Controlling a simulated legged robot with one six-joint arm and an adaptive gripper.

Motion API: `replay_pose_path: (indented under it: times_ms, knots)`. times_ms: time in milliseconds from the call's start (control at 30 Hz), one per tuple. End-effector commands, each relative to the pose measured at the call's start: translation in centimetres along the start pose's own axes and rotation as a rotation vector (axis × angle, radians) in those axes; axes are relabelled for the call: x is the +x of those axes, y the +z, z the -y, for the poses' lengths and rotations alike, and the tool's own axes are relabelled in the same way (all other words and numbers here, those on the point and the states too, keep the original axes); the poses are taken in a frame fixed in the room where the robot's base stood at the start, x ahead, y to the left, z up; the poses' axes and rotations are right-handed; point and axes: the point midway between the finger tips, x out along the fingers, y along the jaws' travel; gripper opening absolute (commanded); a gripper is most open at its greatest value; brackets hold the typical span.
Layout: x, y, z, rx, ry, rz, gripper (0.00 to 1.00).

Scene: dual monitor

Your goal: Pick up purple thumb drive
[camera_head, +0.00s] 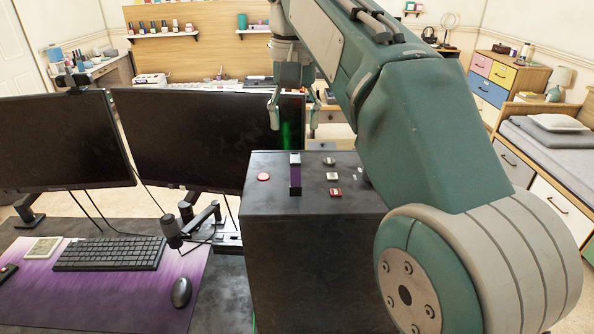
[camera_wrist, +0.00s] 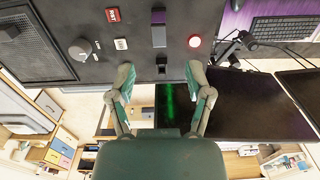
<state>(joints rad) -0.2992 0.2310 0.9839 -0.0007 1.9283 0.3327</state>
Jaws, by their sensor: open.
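A slim purple piece with a pale end (camera_head: 295,178), which looks like the purple thumb drive, is on the top of a black box (camera_head: 312,260). My gripper (camera_head: 293,112) hangs above and beyond the far edge of the box top. In the wrist view my gripper (camera_wrist: 160,76) is open and empty, its two fingers spread to either side of the strip's line, with the strip ahead of the tips.
A red round button (camera_head: 263,177) sits left of the purple piece. A knob (camera_head: 329,161) and small switches (camera_head: 335,192) sit to its right. Two monitors (camera_head: 200,135) stand left of the box. A keyboard (camera_head: 110,254) and mouse (camera_head: 181,292) lie on a purple mat.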

Motion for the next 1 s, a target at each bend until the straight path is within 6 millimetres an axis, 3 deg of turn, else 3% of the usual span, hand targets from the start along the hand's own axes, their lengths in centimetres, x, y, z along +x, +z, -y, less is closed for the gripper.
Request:
replay_pose_path:
  times_ms: [233, 533, 800, 1000]
  knots:
    - [3.0, 0.1, -0.1, 0.000, 0.000, 0.002, 0.66]
    - [5.1, 0.1, -0.3, 0.001, -0.002, 0.001, 0.66]
    - [8.8, 0.2, -0.4, 0.000, 0.000, 0.001, 0.66]
    - [9.5, 0.1, -0.4, 0.000, -0.001, -0.001, 0.66]
